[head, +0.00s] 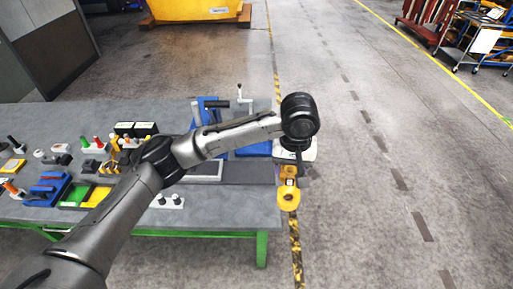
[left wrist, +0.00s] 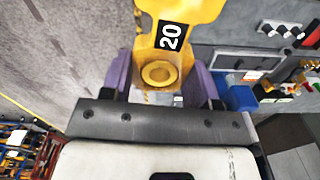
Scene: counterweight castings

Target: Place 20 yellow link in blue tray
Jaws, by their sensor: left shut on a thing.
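My left gripper (head: 289,172) is shut on the yellow link (head: 289,196), which hangs below it past the right edge of the workbench, above the floor. In the left wrist view the link (left wrist: 168,45) sits between the purple fingers, with a black "20" label and a round hole at its near end. A blue, tray-like surface (head: 255,149) lies on the bench's right end, partly hidden behind my left arm; I cannot tell its full shape. My right gripper is not in view.
The grey workbench (head: 100,115) has green legs. Its left side holds a green and yellow bin (head: 85,195), a blue vise-like block (head: 47,188) and several small handled parts. A dark grey pad (head: 248,172) lies near the right end. Open floor extends right.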

